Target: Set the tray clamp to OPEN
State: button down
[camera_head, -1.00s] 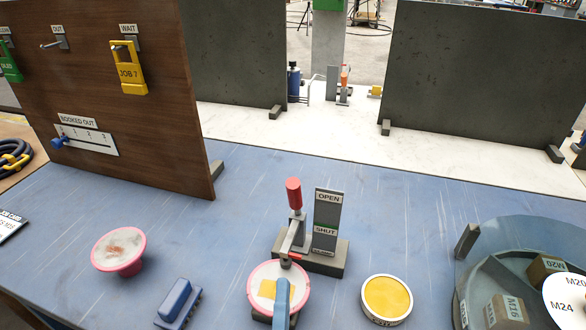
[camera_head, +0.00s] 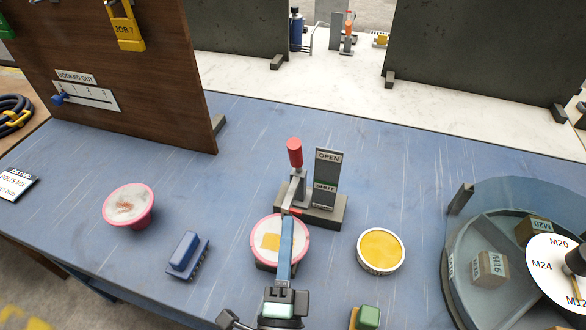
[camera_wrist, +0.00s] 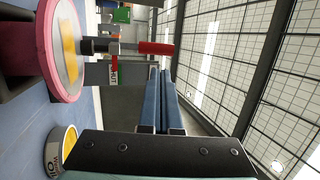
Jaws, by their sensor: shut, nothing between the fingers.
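The tray clamp (camera_head: 296,187) stands on a dark base, its red handle (camera_head: 295,152) upright. Behind it is a plate (camera_head: 326,178) marked OPEN at the top and SHUT below. The clamp's arm reaches forward to a pink-rimmed flanged spool (camera_head: 268,241) with a yellow patch. My gripper (camera_head: 288,222) is shut and empty. In the head view its blue fingers overlap the spool, with tips near the clamp arm. In the wrist view the fingers (camera_wrist: 161,78) point near the red handle (camera_wrist: 155,48) without visibly touching it; the spool (camera_wrist: 66,50) is at left.
A second pink-rimmed spool (camera_head: 130,204) and a blue brush (camera_head: 186,252) lie to the left. A yellow-topped tin (camera_head: 380,249) stands right of the clamped spool. A round bin (camera_head: 463,270) is at right. A brown board (camera_head: 150,95) rises at the back left.

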aim_at(295, 157)
jog(key=p+x, duration=0.2)
jog(key=x, duration=0.7)
jog(key=shift+w+r+p, duration=0.1)
jog(key=shift+r+p, duration=0.05)
jog(key=shift+p, duration=0.2)
jog(key=shift+w+d, duration=0.1)
jog(key=shift+w, duration=0.55)
jog(key=shift+r+p, duration=0.2)
jog(key=shift+p, duration=0.25)
